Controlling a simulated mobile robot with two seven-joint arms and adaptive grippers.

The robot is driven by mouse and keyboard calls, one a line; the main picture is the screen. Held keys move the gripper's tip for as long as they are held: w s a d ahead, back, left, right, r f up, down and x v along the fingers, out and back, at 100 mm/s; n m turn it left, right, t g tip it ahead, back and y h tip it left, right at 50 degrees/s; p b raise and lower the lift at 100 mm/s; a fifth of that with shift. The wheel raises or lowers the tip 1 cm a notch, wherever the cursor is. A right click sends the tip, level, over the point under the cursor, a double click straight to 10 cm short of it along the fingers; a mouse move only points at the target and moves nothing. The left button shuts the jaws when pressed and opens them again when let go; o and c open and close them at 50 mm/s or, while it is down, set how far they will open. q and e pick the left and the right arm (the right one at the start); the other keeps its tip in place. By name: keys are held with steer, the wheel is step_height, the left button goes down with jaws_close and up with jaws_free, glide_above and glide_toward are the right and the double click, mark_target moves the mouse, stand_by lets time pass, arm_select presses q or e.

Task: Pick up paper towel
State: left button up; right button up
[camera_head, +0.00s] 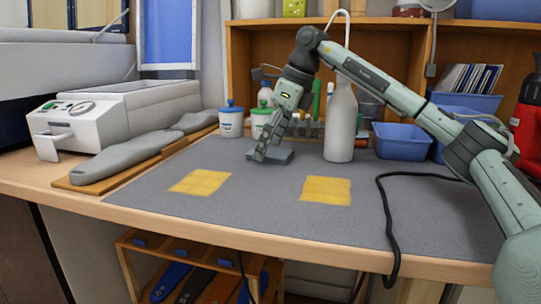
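Nothing in the head view is clearly a paper towel. Two flat yellow squares lie on the grey mat, a left one (201,182) and a right one (326,190); I cannot tell if either is the towel. A small blue-grey flat block (284,156) lies further back on the mat. My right gripper (261,156) points down right beside that block's left end. Its fingers look close together from this angle, and I cannot tell if they touch or hold the block. My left gripper is not in view.
A grey bottle (341,122) stands behind and right of the gripper. White tubs (231,121) and a blue bin (401,140) line the back. A black cable (388,215) crosses the mat's right side. A grey insole form (125,158) lies left. The mat's front middle is clear.

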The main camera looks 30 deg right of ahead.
steer(key=shift+f, duration=0.2)
stand_by(0.3)
steer(key=c, duration=0.9)
steer(key=shift+o, duration=0.2)
steer(key=shift+r, duration=0.2)
